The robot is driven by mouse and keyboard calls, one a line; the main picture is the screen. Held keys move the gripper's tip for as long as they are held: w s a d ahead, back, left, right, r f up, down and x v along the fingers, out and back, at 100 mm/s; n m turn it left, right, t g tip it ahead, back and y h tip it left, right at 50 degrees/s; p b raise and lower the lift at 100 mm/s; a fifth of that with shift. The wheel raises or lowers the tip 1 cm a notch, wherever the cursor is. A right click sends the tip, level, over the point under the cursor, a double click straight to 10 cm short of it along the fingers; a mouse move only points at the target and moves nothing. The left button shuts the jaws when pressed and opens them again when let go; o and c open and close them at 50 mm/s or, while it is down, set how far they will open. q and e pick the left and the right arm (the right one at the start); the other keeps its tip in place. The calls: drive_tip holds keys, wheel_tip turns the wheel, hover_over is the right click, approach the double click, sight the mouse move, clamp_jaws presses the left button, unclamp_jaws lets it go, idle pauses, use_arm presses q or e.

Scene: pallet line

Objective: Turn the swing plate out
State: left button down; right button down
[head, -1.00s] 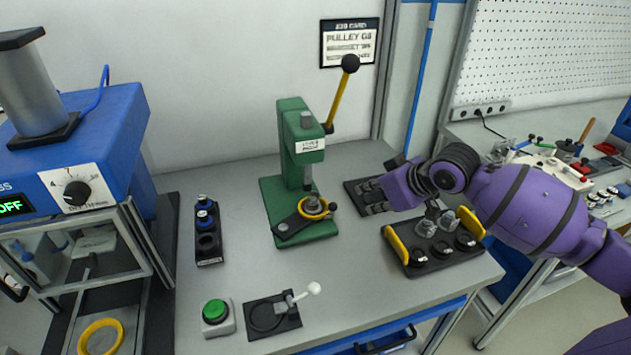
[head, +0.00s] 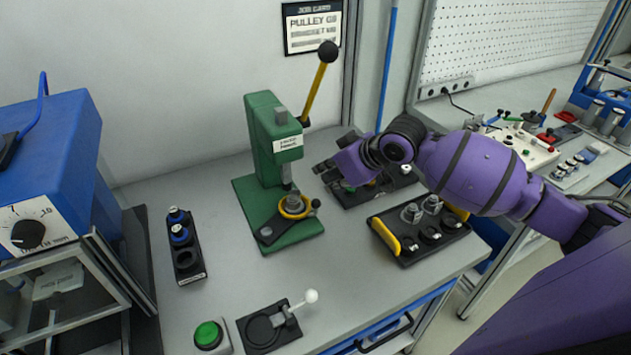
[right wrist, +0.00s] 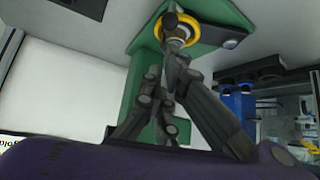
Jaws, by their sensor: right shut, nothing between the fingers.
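The green press (head: 262,150) stands on the bench. Its dark swing plate (head: 272,232) lies over the press base, with a yellow ring (head: 294,207) under the ram and a small dark knob (head: 316,203) at its right edge. My right gripper (head: 322,170) is shut and empty, to the right of the press column and a little beyond the ring. In the right wrist view its fingertips (right wrist: 174,64) point at the yellow ring (right wrist: 178,30); I cannot tell whether they touch anything. My left gripper is not in view.
A black tray with yellow handles (head: 385,236) stands under my right arm. A black holder (head: 188,260), a green button (head: 208,335) and a toggle fixture (head: 270,325) are nearer. Bare bench lies in front of the press.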

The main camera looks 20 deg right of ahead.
hover_over(308, 204)
wheel_tip(308, 204, down, 7)
drive_tip(key=shift+s+r, duration=0.1)
drive_tip(key=shift+b, duration=0.3)
